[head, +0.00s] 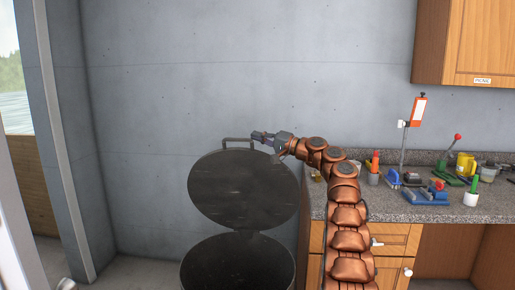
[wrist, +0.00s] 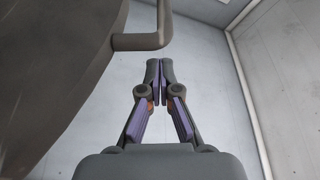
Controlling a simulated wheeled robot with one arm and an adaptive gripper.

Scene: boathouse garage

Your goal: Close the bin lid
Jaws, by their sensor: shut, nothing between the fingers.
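A dark round bin (head: 238,266) stands on the floor near the wall. Its round lid (head: 243,190) is open, tilted up at the back, with its dark underside showing. A bar handle (head: 238,140) is at the lid's upper edge; it also shows in the wrist view (wrist: 150,41). My gripper (head: 257,135) is shut and empty, close to the handle's right end in the head view. In the wrist view my gripper (wrist: 159,65) has its fingertips together, just below and right of the handle, and the lid (wrist: 55,65) fills the left side. I see no clear contact with the handle.
A speckled counter (head: 400,211) with several tools and cups stands to the right of the bin. A wooden cabinet (head: 465,45) hangs above it. The grey wall (head: 240,70) is behind the lid. Open floor and a window lie to the left.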

